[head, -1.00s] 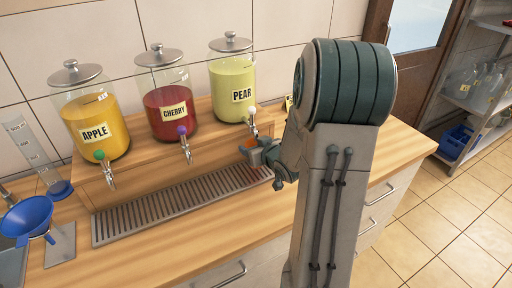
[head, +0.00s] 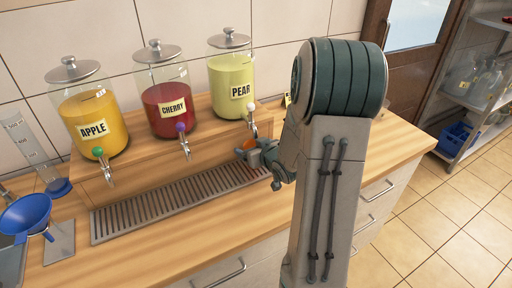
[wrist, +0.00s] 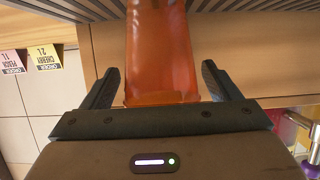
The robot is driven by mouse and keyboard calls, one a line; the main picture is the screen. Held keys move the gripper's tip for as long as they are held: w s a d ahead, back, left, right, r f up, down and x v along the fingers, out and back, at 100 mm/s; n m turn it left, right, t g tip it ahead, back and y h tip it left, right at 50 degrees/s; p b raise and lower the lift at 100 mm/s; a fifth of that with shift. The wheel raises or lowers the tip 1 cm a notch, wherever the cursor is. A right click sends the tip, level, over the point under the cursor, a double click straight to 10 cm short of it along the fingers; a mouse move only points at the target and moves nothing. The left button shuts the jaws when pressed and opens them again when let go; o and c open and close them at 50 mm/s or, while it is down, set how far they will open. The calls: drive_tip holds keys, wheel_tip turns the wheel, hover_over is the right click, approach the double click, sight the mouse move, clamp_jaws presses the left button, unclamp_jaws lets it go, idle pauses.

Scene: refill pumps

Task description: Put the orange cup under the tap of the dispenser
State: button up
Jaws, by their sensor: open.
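The orange cup (head: 248,144) is at the right end of the drip tray (head: 165,209), below and close to the tap (head: 252,124) of the pear dispenser (head: 233,86). My gripper (head: 258,151) is beside the cup, partly hiding it in the head view. In the wrist view the cup (wrist: 160,55) stands between the two spread fingers of my gripper (wrist: 162,88), with a gap on each side. Its far end is near the tray slats, but I cannot see that end clearly.
The cherry dispenser (head: 167,105) and apple dispenser (head: 90,120) stand left on the wooden stand. A blue funnel (head: 27,214) is at the far left. The counter (head: 180,250) before the tray is clear.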

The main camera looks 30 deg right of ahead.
drive_tip(key=shift+r+p, duration=0.4)
drive_tip(key=shift+r, duration=0.05)
drive_tip(key=s+r+m+g+h+b, duration=0.15)
drive_tip(key=s+r+h+b, duration=0.35)
drive_tip(key=s, duration=0.6)
drive_tip(key=s+a+f+g+y, duration=0.1)
drive_tip(key=s+a+g+y, duration=0.1)
drive_tip(key=s+a+g, duration=0.2)
drive_tip(key=s+a+f+g+y+b, duration=0.1)
drive_tip(key=s+a+g, duration=0.4)
drive_tip(key=s+a, duration=0.5)
drive_tip(key=shift+s+a+f+n+y, duration=0.35)
drive_tip(key=shift+a+f+y, duration=0.1)
drive_tip(key=shift+a+y, duration=0.35)
drive_tip(key=shift+w+d, duration=0.1)
